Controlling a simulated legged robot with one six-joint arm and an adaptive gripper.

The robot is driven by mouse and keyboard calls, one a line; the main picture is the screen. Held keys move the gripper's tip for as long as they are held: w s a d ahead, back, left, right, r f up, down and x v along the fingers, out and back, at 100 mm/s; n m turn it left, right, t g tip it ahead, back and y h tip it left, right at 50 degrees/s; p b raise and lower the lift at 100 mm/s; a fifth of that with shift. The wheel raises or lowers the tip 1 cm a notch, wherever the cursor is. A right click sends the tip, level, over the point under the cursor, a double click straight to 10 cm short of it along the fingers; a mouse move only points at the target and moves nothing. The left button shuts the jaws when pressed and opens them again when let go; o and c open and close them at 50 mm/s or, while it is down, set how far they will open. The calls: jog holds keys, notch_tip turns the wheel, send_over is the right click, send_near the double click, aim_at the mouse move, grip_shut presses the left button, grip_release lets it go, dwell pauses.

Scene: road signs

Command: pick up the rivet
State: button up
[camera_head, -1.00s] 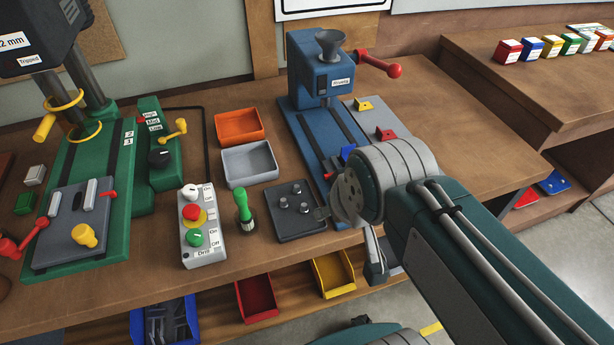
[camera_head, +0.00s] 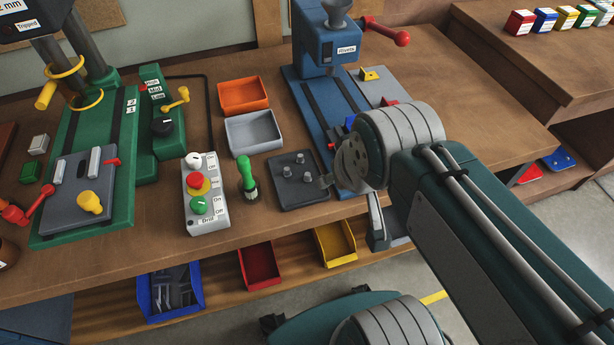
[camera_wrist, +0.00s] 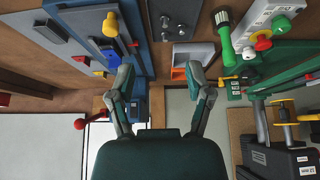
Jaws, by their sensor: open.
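Several small grey metal pieces that look like rivets (camera_head: 287,171) stand upright on a dark square plate (camera_head: 292,199) near the bench's front edge. They also show at the top of the wrist view (camera_wrist: 182,29). My gripper (camera_wrist: 160,68) is open, with its two fingers spread wide and nothing between them. In the head view it is just right of the plate, partly hidden by my wrist. One finger overlaps the plate's right edge in that picture; I cannot tell its height above it.
A blue machine labelled "Rivets" (camera_head: 326,45) stands behind the plate. A green-handled tool (camera_head: 246,176) and a button box (camera_head: 203,212) are to its left. Grey (camera_head: 253,148) and orange bins (camera_head: 242,110) lie behind. A green drill press (camera_head: 112,170) is at left.

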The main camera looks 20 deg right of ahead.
dwell(0.3)
jog(key=m+g, duration=0.5)
jog(key=g, duration=0.1)
send_over(307, 180)
jog(key=f, duration=1.1)
jog(key=shift+s+a+f, duration=0.2)
jog(key=shift+f, duration=0.1)
jog(key=shift+w+d+f, duration=0.1)
jog(key=shift+f, duration=1.3)
jog(key=shift+w+d+f, duration=0.1)
jog(key=shift+f, duration=1.25)
jog(key=c, duration=0.8)
